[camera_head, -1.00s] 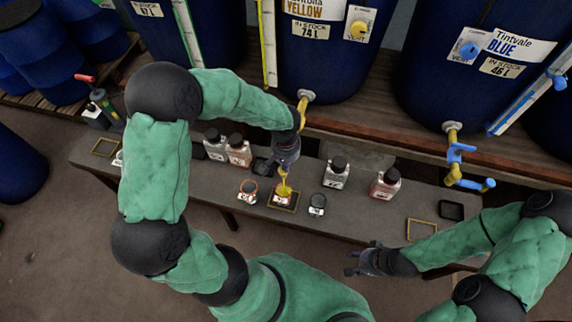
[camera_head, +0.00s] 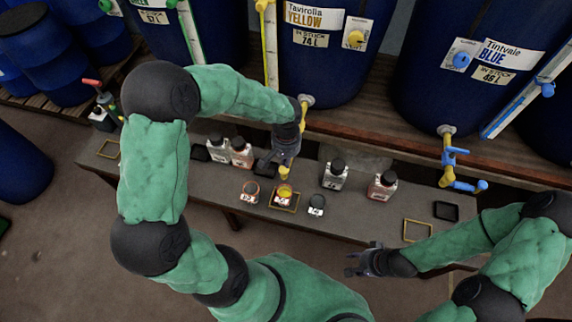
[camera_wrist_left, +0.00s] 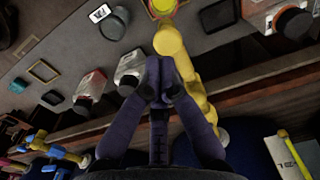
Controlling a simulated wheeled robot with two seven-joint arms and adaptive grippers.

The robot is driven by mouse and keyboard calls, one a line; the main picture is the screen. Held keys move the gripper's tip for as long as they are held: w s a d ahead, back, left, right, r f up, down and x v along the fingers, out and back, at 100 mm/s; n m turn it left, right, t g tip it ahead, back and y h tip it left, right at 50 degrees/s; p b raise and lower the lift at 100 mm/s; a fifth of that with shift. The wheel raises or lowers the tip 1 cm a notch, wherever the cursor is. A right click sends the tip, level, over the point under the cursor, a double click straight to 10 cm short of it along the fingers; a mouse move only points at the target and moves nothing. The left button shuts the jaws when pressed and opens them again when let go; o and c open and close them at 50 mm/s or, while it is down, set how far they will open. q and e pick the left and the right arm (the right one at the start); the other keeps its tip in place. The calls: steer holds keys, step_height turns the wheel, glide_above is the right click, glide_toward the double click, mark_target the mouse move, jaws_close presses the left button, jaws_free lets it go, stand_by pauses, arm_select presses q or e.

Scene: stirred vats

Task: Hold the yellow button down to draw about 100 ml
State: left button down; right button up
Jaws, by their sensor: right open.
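The yellow vat (camera_head: 325,70) has a yellow tap (camera_head: 305,103) reaching out over the bench. A small cup (camera_head: 285,192) with yellow liquid stands below the spout, inside a gold frame on the bench. My left gripper (camera_head: 287,150) is at the tap and covers part of it. In the left wrist view its fingers (camera_wrist_left: 158,82) are shut together against or just beside the yellow tap (camera_wrist_left: 182,65); the button is hidden. The cup (camera_wrist_left: 160,6) shows at that view's top edge. My right gripper (camera_head: 362,262) is open and empty, in front of the bench.
Two lidded cups (camera_head: 250,191) (camera_head: 316,204) flank the yellow cup. Several black-capped bottles stand on the bench, including one (camera_head: 335,175) and a pink one (camera_head: 382,186). The blue vat's tap (camera_head: 450,165) hangs at the right, near an empty gold frame (camera_head: 418,230).

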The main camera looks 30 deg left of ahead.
arm_select(q)
step_height(320, 180, up, 8)
steer(key=p, duration=0.2)
steer(key=shift+w+r, duration=0.25)
steer(key=shift+f, duration=0.1)
stand_by(0.9)
steer(key=s+d+f+h, duration=0.1)
steer(key=s+d+f, duration=0.3)
steer(key=f, duration=0.4)
steer(key=s+d+f+h, duration=0.1)
steer(key=s+d+f, duration=0.3)
steer(key=f, duration=0.4)
steer(key=s+d+f+h, duration=0.2)
steer(key=s+d+f, duration=0.3)
steer(key=f, duration=0.3)
steer(key=shift+d+f, duration=0.35)
steer(key=shift+d, duration=0.25)
